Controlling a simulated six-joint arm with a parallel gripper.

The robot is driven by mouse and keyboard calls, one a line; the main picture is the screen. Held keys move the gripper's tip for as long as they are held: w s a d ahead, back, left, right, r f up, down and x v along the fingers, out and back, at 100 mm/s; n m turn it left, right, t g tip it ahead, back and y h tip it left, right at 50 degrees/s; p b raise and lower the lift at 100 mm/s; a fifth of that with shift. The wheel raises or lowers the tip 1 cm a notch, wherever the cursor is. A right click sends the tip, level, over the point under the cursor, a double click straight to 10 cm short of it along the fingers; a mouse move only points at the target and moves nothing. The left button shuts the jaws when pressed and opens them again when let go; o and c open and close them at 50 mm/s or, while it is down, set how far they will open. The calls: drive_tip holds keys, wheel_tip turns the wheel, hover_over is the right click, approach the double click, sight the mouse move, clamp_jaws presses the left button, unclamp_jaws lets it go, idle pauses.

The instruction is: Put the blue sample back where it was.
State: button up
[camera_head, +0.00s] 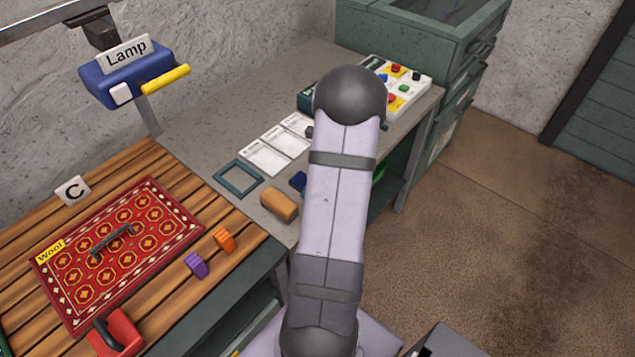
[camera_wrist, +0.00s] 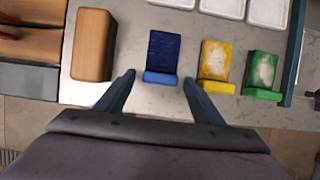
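The blue sample (camera_wrist: 164,52) stands on the grey worktop, a dark blue pad with a brighter blue lip at its near edge. It also shows in the head view (camera_head: 298,181), partly hidden by my arm. My gripper (camera_wrist: 159,80) is open, with its two fingers apart on either side of the blue sample's near end. Nothing is clamped between them. A yellow sample (camera_wrist: 217,62) and a green sample (camera_wrist: 264,72) stand in a row to its right in the wrist view. My gripper is hidden behind my arm in the head view.
A brown block (camera_wrist: 92,45) lies left of the blue sample in the wrist view. White cards (camera_head: 265,157) and an empty teal square frame (camera_head: 238,178) lie on the worktop. A red rug (camera_head: 150,225), purple block (camera_head: 196,265) and orange block (camera_head: 224,241) are on the wooden table.

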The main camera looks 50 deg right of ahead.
drive_tip(key=shift+s+r, duration=0.1)
drive_tip(key=shift+r, duration=0.35)
drive_tip(key=v, duration=1.1)
drive_tip(key=shift+r+b, duration=0.2)
drive_tip(key=shift+b, duration=0.15)
drive_tip(key=w+a+f+n+g+y, duration=0.1)
drive_tip(key=w+a+n+g, duration=0.25)
drive_tip(key=a+n, duration=1.6)
drive_tip(key=s+a+f+n, duration=0.1)
drive_tip(key=s+a+n, duration=0.2)
drive_tip(key=a+n, duration=0.5)
drive_tip(key=s+a+f+n+g+h, duration=0.1)
drive_tip(key=s+a+n, duration=0.3)
drive_tip(key=a+n, duration=0.4)
